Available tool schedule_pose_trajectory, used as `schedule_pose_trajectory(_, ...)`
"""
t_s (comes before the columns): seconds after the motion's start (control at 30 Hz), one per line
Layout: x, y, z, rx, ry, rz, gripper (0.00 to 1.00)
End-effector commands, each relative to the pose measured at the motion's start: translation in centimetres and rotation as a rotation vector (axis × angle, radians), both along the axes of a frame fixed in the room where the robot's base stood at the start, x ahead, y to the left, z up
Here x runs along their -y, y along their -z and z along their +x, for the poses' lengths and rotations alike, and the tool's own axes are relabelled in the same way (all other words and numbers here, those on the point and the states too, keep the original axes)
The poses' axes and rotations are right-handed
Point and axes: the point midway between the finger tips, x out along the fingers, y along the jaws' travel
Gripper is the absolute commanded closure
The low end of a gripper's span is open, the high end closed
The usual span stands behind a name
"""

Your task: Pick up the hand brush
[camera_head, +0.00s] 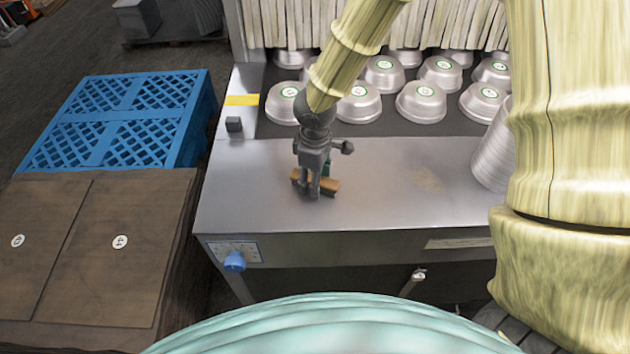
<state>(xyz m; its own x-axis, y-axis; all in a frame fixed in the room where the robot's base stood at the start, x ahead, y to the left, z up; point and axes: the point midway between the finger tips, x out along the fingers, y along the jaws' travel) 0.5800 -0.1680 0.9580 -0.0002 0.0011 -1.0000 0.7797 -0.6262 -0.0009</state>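The hand brush (329,186) lies on the steel table (390,208). It has a tan, wood-coloured body, and a small dark green part shows just behind my gripper. My gripper (314,193) points down over the brush, near its middle, with its fingers in front of the brush's near side. The fingers cover part of the brush. I cannot tell whether they touch it or are closed on it. The brush appears to rest on the table top.
Several upturned metal pans (420,102) stand on a dark conveyor behind the table, below a pale strip curtain (290,22). A stack of pans (492,160) stands at right. A blue crate (170,120) and brown boards (100,250) are at left. The table's front right is clear.

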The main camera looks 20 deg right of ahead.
Motion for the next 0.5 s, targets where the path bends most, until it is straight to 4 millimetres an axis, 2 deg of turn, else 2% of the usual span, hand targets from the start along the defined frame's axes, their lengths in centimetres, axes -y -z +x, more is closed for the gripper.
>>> schedule_pose_trajectory(0.07,0.0,-0.01,0.0,0.0,0.0,0.0,0.45)
schedule_pose_trajectory(0.33,-0.01,-0.03,0.0,0.0,0.0,0.0,0.94)
schedule_pose_trajectory(0.4,-0.01,-0.04,0.01,0.0,0.0,0.0,1.0)
schedule_pose_trajectory(0.5,-0.01,-0.05,0.01,0.0,0.0,0.0,1.0)
